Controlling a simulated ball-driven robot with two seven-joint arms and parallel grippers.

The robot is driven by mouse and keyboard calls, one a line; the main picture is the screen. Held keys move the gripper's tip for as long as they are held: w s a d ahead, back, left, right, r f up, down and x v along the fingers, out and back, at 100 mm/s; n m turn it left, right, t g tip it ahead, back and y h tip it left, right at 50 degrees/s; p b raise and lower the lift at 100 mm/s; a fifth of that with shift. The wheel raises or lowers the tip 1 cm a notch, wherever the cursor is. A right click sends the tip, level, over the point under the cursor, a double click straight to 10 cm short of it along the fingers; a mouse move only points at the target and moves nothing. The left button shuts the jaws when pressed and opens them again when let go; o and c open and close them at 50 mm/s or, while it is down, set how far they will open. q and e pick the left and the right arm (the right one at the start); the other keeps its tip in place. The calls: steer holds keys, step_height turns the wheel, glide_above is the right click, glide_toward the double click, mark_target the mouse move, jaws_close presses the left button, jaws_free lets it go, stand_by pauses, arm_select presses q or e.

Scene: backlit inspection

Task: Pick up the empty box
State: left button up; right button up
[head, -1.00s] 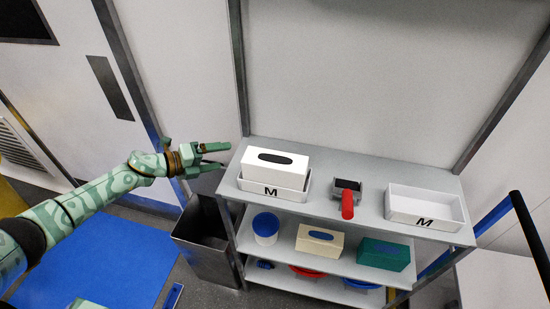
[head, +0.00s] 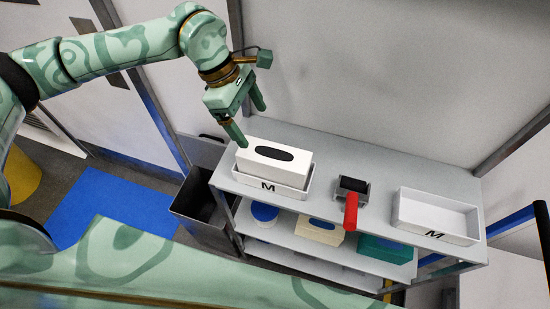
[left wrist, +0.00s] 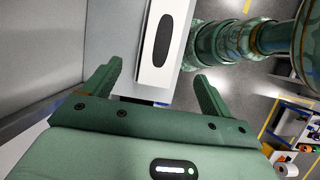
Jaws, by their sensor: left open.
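A white tissue box (head: 271,162) with a dark oval slot in its top sits in a white tray (head: 266,186) marked M, at the left end of the shelf unit's top. Whether the box is empty inside cannot be seen. My left gripper (head: 252,126) is open, its fingers pointing down, above and behind the box's left end. In the left wrist view the white box (left wrist: 163,40) shows ahead of my open left gripper (left wrist: 159,72), between the fingertips in the picture, with nothing held. My right gripper is out of view.
On the shelf top (head: 322,146) are a dark device with a red handle (head: 351,210) and an empty white M tray (head: 437,213). Lower shelves hold a cream box (head: 319,231) and a teal box (head: 385,249). A grey bin (head: 192,203) stands left of the unit.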

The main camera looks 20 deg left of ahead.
mark_target(273, 153)
arm_select(q)
steer(key=x, duration=0.4)
steer(key=shift+d+f, duration=0.15)
steer(key=shift+d, duration=0.05)
steer(key=shift+w+p+x, duration=0.25)
steer(key=shift+p+x, duration=0.05)
steer(key=shift+x, duration=0.8)
steer(key=shift+d+f, duration=0.1)
steer(key=shift+f, duration=0.15)
steer(key=x, duration=0.1)
steer(key=p+x, duration=0.1)
steer(key=x, duration=0.2)
steer(key=shift+s+d+f, duration=0.15)
steer(key=shift+s+d, duration=0.2)
steer(key=shift+d, duration=0.1)
steer(key=shift+f, duration=0.2)
steer(key=c, duration=1.1)
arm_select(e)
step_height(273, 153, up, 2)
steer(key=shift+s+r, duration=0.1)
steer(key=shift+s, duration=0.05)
